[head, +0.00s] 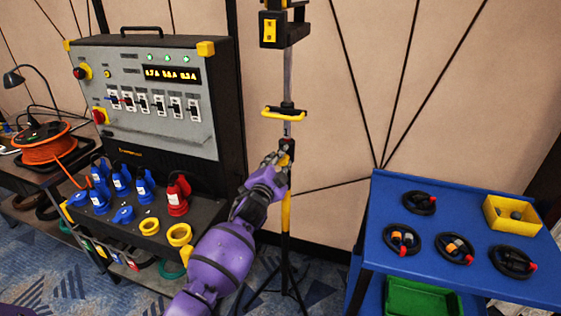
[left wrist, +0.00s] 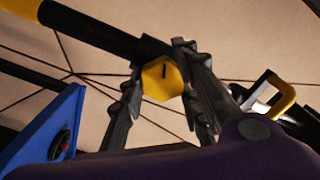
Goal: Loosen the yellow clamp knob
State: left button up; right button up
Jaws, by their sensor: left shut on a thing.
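The yellow clamp knob (left wrist: 162,77) sits on the dark collar of a slim upright stand, between the fingers of my left gripper (left wrist: 160,72) in the left wrist view. My right gripper is not in view.
A yellow crossbar handle (head: 284,113) is on the pole above my gripper. A grey control cabinet (head: 150,95) with blue and red plugs stands left. A blue cart (head: 465,225) with coiled cables and a yellow bin (head: 512,215) stands right. The wall is close behind.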

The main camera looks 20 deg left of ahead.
pick_arm(q)
jog(key=shift+s+d+f+n, duration=0.1)
jog(key=shift+f+n, duration=0.5)
jog(key=shift+f, duration=0.05)
jog(key=shift+d, duration=0.1)
jog(key=o, duration=1.1)
jog(key=shift+c, duration=0.2)
jog(key=shift+r, duration=0.15)
jog(key=shift+r, duration=0.25)
jog(key=s, duration=1.2)
jog(key=shift+a, duration=0.25)
jog(key=shift+n, duration=0.3)
